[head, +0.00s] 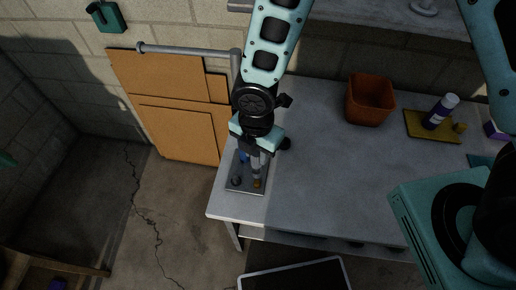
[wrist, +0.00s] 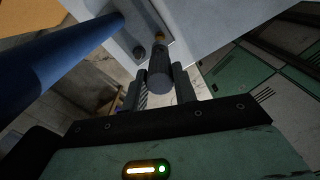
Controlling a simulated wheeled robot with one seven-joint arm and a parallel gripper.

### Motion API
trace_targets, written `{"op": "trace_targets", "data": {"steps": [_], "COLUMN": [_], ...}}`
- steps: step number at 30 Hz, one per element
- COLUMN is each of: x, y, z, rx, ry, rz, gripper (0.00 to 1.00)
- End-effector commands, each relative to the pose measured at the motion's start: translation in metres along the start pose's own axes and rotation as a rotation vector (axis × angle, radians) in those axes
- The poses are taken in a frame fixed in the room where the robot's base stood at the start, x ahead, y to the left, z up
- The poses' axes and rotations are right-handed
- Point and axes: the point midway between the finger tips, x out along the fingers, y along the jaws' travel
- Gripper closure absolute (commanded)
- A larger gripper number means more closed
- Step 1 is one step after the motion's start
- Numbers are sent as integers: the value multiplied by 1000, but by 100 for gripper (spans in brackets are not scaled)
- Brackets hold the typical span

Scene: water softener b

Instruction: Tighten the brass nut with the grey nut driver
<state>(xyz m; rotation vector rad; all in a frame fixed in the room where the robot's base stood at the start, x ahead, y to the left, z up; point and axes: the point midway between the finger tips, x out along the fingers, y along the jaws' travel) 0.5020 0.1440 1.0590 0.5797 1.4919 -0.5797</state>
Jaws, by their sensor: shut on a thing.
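My gripper (head: 257,158) is over the left front part of the workbench, pointing down. It is shut on the grey nut driver (wrist: 159,68), whose thick round body sits between the two fingers in the wrist view. The brass nut (head: 257,183) shows just below the driver on a grey plate (head: 246,188). In the wrist view the brass nut (wrist: 160,37) lies in line with the driver's far end. I cannot tell whether the driver is seated on the nut or just above it.
A blue cylinder (wrist: 60,50) stands close beside my gripper. A dark round knob (head: 236,181) is on the plate left of the nut. On the bench are an orange bin (head: 370,100) and a yellow tray (head: 417,125) with a purple-capped bottle (head: 440,112). The bench's middle is clear.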

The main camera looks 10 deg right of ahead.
Motion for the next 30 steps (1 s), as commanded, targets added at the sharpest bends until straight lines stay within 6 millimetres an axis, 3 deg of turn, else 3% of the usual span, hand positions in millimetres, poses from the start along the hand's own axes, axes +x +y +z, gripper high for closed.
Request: {"op": "trace_targets", "data": {"steps": [8, 23, 24, 30], "x": [0, 53, 46, 45], "y": [0, 0, 0, 0], "z": [0, 0, 0, 0], "rx": [1, 1, 1, 0], "ry": [0, 0, 0, 0], "rz": [0, 0, 1, 1], "gripper": [95, 95, 95, 95]}}
